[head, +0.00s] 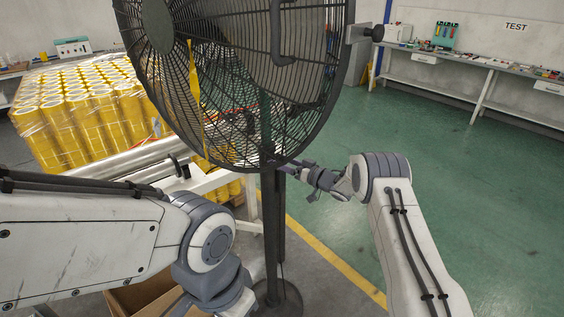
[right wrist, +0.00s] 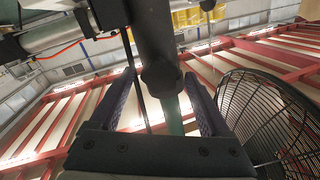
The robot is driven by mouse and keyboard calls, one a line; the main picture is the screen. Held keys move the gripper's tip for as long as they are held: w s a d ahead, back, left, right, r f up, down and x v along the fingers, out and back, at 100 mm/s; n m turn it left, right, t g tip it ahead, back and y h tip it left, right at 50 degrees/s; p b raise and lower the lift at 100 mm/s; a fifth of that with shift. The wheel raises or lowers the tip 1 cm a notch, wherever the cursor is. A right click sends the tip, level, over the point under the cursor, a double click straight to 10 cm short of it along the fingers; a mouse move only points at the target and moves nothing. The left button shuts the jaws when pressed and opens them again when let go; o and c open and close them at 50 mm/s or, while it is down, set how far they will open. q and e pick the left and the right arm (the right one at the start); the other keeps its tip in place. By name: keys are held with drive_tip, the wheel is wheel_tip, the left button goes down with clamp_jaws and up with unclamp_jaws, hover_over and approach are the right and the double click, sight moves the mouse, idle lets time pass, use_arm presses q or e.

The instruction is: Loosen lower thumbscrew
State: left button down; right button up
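A black pedestal fan (head: 240,75) stands in front of me, and its pole (head: 270,225) runs down to a round base. My right gripper (head: 300,168) is beside the pole, just below the fan cage. In the right wrist view, my right gripper's fingers (right wrist: 165,105) are spread apart. A dark rounded knob or collar (right wrist: 160,78) on the pole shows between them; I cannot tell whether they touch it, or whether it is the lower thumbscrew. My left arm (head: 205,240) is at lower left, with its gripper outside the view.
Wrapped yellow rolls (head: 85,115) and a white frame with metal rollers (head: 150,160) stand at left. A cardboard box (head: 140,292) is on the floor below. A dark knob (head: 377,33) on a grey bracket shows at the fan's upper right. The green floor (head: 460,190) at right is clear.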

clamp_jaws()
drive_tip(key=shift+f+n+b, duration=0.15)
drive_tip(key=shift+n+b, duration=0.55)
drive_tip(key=shift+b, duration=0.4)
drive_tip(key=shift+s+a+f+n+b, duration=0.1)
drive_tip(key=shift+n+b, duration=4.6)
drive_tip(key=shift+b, duration=1.15)
drive_tip(key=shift+s+a+n+b, duration=0.1)
drive_tip(key=shift+n+b, duration=4.6)
drive_tip(key=shift+b, duration=1.1)
drive_tip(key=shift+o, duration=0.9)
unclamp_jaws()
